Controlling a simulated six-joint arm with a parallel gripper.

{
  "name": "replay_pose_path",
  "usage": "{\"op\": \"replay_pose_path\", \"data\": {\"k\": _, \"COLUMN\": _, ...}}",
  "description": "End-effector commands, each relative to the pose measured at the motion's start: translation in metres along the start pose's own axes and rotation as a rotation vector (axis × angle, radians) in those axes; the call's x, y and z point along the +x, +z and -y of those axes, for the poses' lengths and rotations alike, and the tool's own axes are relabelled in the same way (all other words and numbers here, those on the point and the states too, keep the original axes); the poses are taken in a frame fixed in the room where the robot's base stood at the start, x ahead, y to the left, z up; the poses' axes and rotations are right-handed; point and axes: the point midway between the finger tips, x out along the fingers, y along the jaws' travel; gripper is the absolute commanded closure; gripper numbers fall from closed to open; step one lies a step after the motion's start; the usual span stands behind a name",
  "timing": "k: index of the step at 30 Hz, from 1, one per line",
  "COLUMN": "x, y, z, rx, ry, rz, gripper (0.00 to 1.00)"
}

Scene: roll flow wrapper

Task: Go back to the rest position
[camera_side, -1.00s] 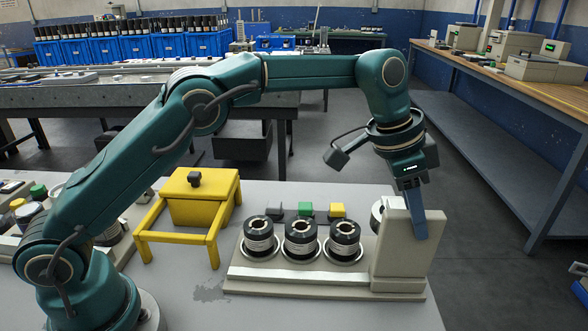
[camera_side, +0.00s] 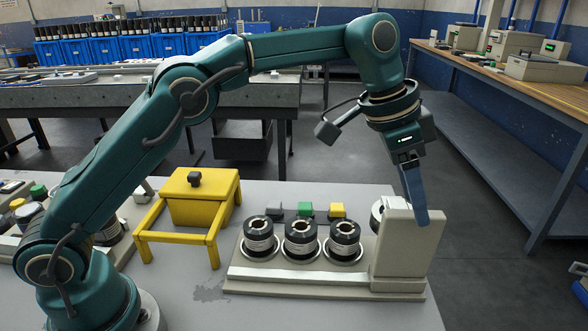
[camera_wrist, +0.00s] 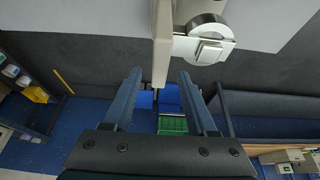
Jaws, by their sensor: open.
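My gripper (camera_side: 415,205) is at the right side of the wrapper station, fingers pointing down, close to the top of the beige upright housing (camera_side: 397,250). From the side I cannot tell whether the fingers touch it. In the wrist view my gripper (camera_wrist: 155,85) shows two dark blue fingers spread apart with nothing between them. The housing (camera_wrist: 162,40) appears beyond the fingertips there, with a round metal part (camera_wrist: 206,30) on its side.
Several dark rolls (camera_side: 301,239) stand in a row on the station base (camera_side: 300,279). Grey, green (camera_side: 306,209) and yellow blocks sit behind them. A yellow stand (camera_side: 190,220) is to the left. A wooden bench (camera_side: 510,80) is at the back right. Space above the rolls is clear.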

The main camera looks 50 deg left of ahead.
Motion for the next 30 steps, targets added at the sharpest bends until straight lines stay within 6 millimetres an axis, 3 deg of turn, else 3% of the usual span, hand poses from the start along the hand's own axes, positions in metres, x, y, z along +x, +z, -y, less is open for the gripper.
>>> {"op": "replay_pose_path", "data": {"k": 4, "x": -0.012, "y": 0.000, "z": 0.000, "rx": 0.000, "ry": -0.001, "rz": -0.001, "gripper": 0.43}}
{"op": "replay_pose_path", "data": {"k": 15, "x": -0.018, "y": -0.001, "z": 0.003, "rx": -0.005, "ry": -0.008, "rz": -0.010, "gripper": 0.43}}
{"op": "replay_pose_path", "data": {"k": 19, "x": -0.051, "y": -0.005, "z": 0.010, "rx": -0.015, "ry": -0.047, "rz": -0.066, "gripper": 0.43}}
{"op": "replay_pose_path", "data": {"k": 22, "x": -0.083, "y": 0.004, "z": 0.013, "rx": -0.035, "ry": -0.082, "rz": -0.094, "gripper": 0.43}}
{"op": "replay_pose_path", "data": {"k": 30, "x": -0.147, "y": 0.059, "z": 0.009, "rx": -0.172, "ry": -0.182, "rz": -0.133, "gripper": 0.43}}
